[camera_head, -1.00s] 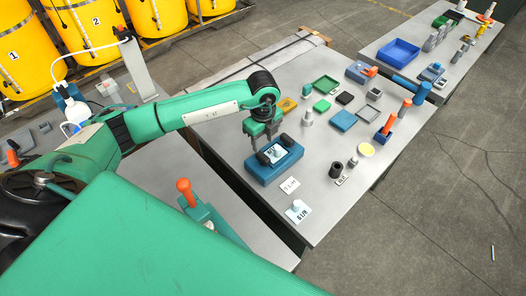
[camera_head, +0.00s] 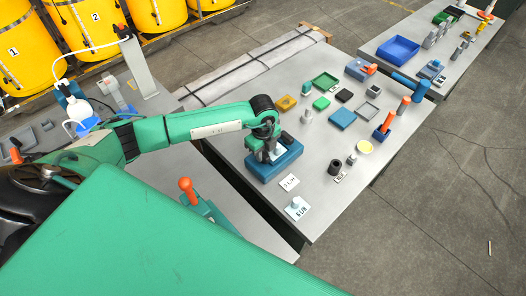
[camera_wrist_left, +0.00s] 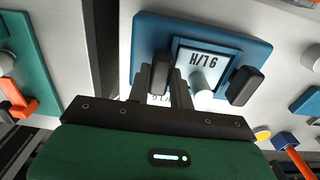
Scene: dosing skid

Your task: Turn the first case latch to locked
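The blue case (camera_head: 289,163) lies on the grey table's near left part. In the left wrist view the case (camera_wrist_left: 147,39) carries a white label plate (camera_wrist_left: 209,57), a pale round knob (camera_wrist_left: 203,84) and two upright black latches. One latch (camera_wrist_left: 162,72) is at the left of the label, the other latch (camera_wrist_left: 245,86) at the right. My left gripper (camera_head: 267,154) reaches down over the case. In the wrist view its fingers (camera_wrist_left: 162,88) stand apart on either side of the left latch. I cannot tell whether they touch it. My right gripper is not in view.
White label cards (camera_head: 290,182) and (camera_head: 298,208) lie in front of the case. Green trays, a blue box (camera_head: 342,119), a black cup (camera_head: 335,166) and orange-handled items stand farther right. A teal fixture with an orange handle (camera_head: 186,185) is nearer me.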

